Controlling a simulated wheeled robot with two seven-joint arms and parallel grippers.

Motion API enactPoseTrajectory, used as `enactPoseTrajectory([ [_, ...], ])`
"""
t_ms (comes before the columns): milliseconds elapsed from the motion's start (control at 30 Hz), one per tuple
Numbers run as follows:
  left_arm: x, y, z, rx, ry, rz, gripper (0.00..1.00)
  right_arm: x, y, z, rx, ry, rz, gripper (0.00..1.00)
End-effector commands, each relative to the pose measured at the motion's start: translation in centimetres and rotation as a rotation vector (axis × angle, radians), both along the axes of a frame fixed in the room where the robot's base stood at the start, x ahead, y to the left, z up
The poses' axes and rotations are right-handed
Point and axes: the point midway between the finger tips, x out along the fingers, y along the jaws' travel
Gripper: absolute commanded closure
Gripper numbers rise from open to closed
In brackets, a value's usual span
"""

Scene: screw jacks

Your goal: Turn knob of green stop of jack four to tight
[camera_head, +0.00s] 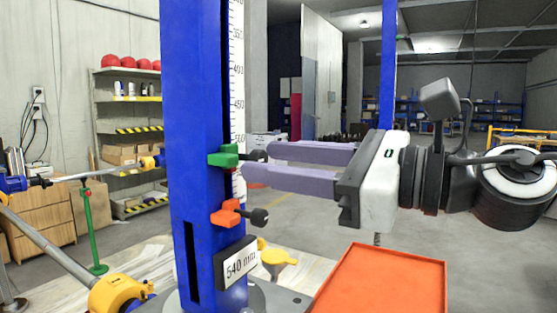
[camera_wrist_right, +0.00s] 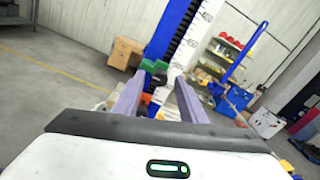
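The blue jack column (camera_head: 196,110) with a white scale stands near the middle of the head view; no jack number shows on it. Its green stop (camera_head: 223,157) carries a dark knob (camera_head: 255,155) pointing right. My right gripper (camera_head: 257,163) reaches in from the right, with its two lilac fingers apart and their tips close to this knob. In the right wrist view, the green stop (camera_wrist_right: 152,66) and dark knob (camera_wrist_right: 158,79) appear at the fingertips; contact cannot be told. My left gripper is not in view.
An orange stop (camera_head: 226,213) with a dark knob (camera_head: 260,217) sits below the green stop. A "540 mm" plate (camera_head: 237,263) is at the column's foot. An orange tray (camera_head: 385,283) lies below my right gripper. Shelves (camera_head: 128,130) stand behind left.

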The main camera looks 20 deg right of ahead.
Motion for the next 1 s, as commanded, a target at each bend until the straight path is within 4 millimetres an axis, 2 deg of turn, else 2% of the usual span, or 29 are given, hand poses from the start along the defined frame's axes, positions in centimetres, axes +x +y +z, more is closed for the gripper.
enactPoseTrajectory([
  [267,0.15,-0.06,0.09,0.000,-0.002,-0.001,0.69,0.07,0.05,0.02,0.000,0.000,0.000,0.62],
  [367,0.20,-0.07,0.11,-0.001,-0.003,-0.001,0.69,0.07,0.05,0.02,0.000,0.000,0.000,0.75],
  [500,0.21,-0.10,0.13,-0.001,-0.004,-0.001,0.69,0.05,0.05,0.02,0.000,0.000,0.000,0.99],
  [767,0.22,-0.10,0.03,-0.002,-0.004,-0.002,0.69,0.05,0.05,-0.03,0.013,0.010,0.000,1.00],
  [1000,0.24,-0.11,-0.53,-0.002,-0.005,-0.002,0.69,0.06,0.06,-0.17,0.093,0.074,0.000,1.00],
])
